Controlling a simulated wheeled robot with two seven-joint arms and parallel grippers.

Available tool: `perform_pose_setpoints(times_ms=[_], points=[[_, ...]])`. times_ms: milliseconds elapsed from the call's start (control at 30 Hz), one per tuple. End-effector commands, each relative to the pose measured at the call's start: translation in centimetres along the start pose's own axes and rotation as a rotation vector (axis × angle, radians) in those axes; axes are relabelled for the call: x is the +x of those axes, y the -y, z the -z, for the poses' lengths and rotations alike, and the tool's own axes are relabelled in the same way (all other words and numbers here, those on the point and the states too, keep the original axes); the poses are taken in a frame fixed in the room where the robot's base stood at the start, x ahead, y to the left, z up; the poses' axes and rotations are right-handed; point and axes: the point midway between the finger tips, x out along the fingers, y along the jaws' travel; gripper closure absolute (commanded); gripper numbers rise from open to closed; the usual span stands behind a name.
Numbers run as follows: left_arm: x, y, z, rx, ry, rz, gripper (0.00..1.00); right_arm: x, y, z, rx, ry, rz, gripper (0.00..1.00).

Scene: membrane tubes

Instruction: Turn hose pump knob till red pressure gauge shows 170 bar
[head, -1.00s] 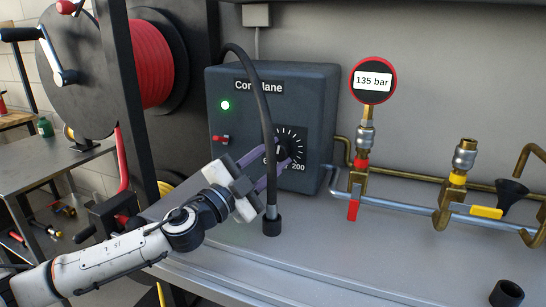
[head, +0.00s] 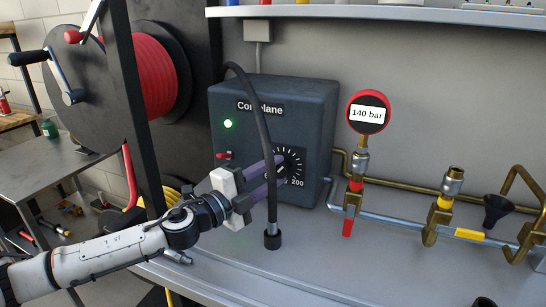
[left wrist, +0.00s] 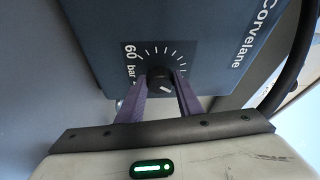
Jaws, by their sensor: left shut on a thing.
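The hose pump (head: 300,105) is a dark blue-grey box labelled Corvelane with a lit green lamp (head: 228,124) on its front. Its black knob sits in a dial (head: 291,160) with white ticks, marked 60 and 200 bar. My left gripper (head: 282,170) is shut on the knob, its purple fingers partly hiding it in the head view. In the left wrist view the fingers stand on both sides of the knob (left wrist: 160,83). The red-rimmed pressure gauge (head: 367,112) reads 140 bar. My right gripper is not in view.
A black hose (head: 263,115) arches in front of the pump and ends beside my left gripper. A red hose reel (head: 150,75) stands left.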

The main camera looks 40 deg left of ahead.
Motion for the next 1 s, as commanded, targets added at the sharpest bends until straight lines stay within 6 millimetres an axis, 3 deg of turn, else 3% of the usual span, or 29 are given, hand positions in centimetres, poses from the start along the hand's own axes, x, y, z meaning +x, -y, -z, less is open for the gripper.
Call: perform_pose_setpoints(times_ms=[33, 400, 1000], points=[[0.0, 1.0, 0.1, 0.042, -0.001, -0.021, 0.9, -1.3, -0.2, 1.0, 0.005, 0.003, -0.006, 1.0], [0.1, 0.9, 0.2, 0.358, -0.004, -0.148, 0.9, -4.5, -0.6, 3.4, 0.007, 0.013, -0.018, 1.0], [0.1, 0.6, 0.3, 0.629, -0.002, -0.26, 0.9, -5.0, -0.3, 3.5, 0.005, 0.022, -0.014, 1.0]])
